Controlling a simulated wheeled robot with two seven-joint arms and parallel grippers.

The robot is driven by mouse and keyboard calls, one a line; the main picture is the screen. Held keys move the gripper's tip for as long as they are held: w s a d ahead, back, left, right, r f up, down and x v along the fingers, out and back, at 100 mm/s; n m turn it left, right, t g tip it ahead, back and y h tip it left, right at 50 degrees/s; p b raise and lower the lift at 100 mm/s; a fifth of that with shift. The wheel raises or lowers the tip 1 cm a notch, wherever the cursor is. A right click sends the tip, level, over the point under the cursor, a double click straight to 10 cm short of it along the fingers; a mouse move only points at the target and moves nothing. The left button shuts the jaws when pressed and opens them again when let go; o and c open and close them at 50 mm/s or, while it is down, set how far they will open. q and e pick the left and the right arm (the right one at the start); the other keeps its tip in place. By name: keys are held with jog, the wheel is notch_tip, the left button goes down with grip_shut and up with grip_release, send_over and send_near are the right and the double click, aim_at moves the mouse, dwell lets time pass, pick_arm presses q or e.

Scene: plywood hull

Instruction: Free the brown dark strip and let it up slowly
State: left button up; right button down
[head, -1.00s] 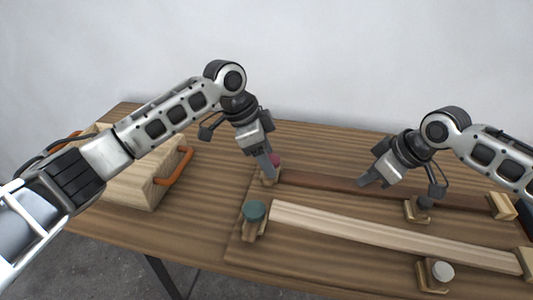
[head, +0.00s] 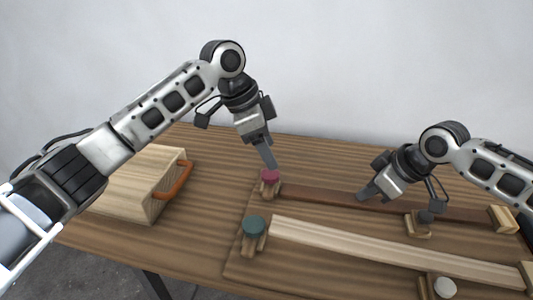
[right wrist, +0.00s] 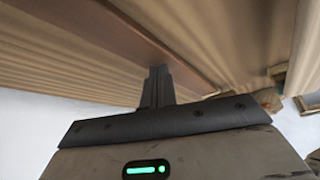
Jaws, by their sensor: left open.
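The dark brown strip (head: 320,198) lies along the back of the board, running right from a clamp with a maroon knob (head: 270,176). My left gripper (head: 270,162) is open, seen edge-on, with its fingertips just above the maroon knob. It holds nothing. My right gripper (head: 364,194) has its fingers together, tips down at the strip's middle part. In the right wrist view the fingers (right wrist: 157,88) reach the brown strip (right wrist: 135,32); whether they press on it I cannot tell. A clamp with a dark knob (head: 425,216) stands at the strip's front edge, right of my right gripper.
A pale strip (head: 380,245) lies in front, with a green-knobbed clamp (head: 254,225) at its left end and a white-knobbed clamp (head: 445,287) near its front edge. A wooden box (head: 135,190) with an orange handle stands at left. The table between box and clamps is clear.

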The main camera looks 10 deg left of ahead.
aim_at(267, 173)
pick_arm(q)
jog(key=shift+r, duration=0.4)
pick_arm(e)
jog(key=shift+s+f, duration=0.2)
jog(key=shift+f, duration=0.1)
pick_arm(q)
jog(key=shift+r, duration=0.15)
pick_arm(e)
jog(key=shift+r, duration=0.15)
pick_arm(q)
jog(key=shift+r+p, duration=0.65)
jog(key=shift+p, duration=0.15)
pick_arm(e)
jog(key=shift+w+r, duration=0.1)
jog(key=shift+r, duration=0.65)
pick_arm(q)
jog(key=shift+r+p, duration=0.75)
pick_arm(e)
jog(key=shift+r, duration=0.8)
pick_arm(q)
jog(key=shift+r+p, duration=1.75)
pick_arm(e)
jog(key=shift+w+r, duration=0.1)
jog(key=shift+r, duration=1.55)
pick_arm(q)
jog(key=shift+r+p, duration=0.95)
pick_arm(e)
jog(key=shift+r, duration=2.45)
